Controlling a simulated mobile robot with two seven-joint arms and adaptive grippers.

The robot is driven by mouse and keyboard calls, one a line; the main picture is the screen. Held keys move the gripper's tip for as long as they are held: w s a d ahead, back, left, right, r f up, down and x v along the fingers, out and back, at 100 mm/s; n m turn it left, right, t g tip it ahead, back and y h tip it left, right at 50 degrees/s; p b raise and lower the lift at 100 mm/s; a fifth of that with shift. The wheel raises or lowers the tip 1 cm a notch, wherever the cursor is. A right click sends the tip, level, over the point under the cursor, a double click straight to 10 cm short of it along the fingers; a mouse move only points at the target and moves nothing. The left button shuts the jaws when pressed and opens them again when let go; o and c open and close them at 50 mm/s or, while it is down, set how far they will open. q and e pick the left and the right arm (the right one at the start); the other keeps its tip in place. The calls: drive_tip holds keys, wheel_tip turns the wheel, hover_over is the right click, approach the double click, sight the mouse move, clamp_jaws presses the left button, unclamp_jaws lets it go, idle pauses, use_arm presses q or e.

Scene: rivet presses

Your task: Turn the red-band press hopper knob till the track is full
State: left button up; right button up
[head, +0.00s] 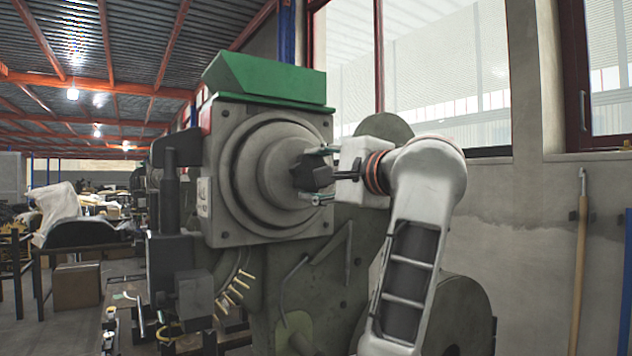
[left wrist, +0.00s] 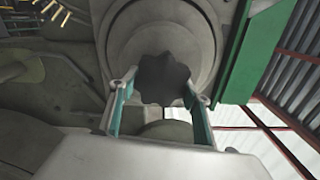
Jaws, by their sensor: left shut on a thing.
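The hopper knob (head: 313,176) is dark and lobed. It stands out from the middle of the round grey hopper face (head: 262,150) on the press under a green cover (head: 268,78). My left gripper (head: 311,174) is shut on the knob, with one finger above and one below. In the left wrist view the knob (left wrist: 165,80) sits between the two green-sided fingers (left wrist: 161,90). Several brass rivets (head: 232,291) stand along a curved track below the hopper; some show in the left wrist view (left wrist: 62,12). My right gripper is out of view.
Dark press parts (head: 172,230) stand left of the hopper. A cardboard box (head: 76,286) and cluttered benches lie farther back left. A wooden-handled tool (head: 580,260) leans on the right wall, below windows.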

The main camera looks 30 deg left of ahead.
sight(313, 155)
use_arm(q)
drive_tip(key=n+b, duration=0.1)
drive_tip(key=n, duration=0.4)
drive_tip(key=shift+n+b, duration=0.3)
drive_tip(key=n, duration=0.1)
drive_tip(key=n+b, duration=0.1)
drive_tip(key=n, duration=0.2)
drive_tip(key=shift+s+r+n, duration=0.1)
drive_tip(key=shift+r+n, duration=0.15)
drive_tip(key=shift+n, duration=0.15)
drive_tip(key=shift+r, duration=0.1)
drive_tip(key=o, duration=1.1)
drive_tip(key=shift+o, duration=0.2)
wheel_tip(313, 155, up, 8)
drive_tip(key=shift+s+r, duration=0.15)
drive_tip(key=shift+r, duration=0.85)
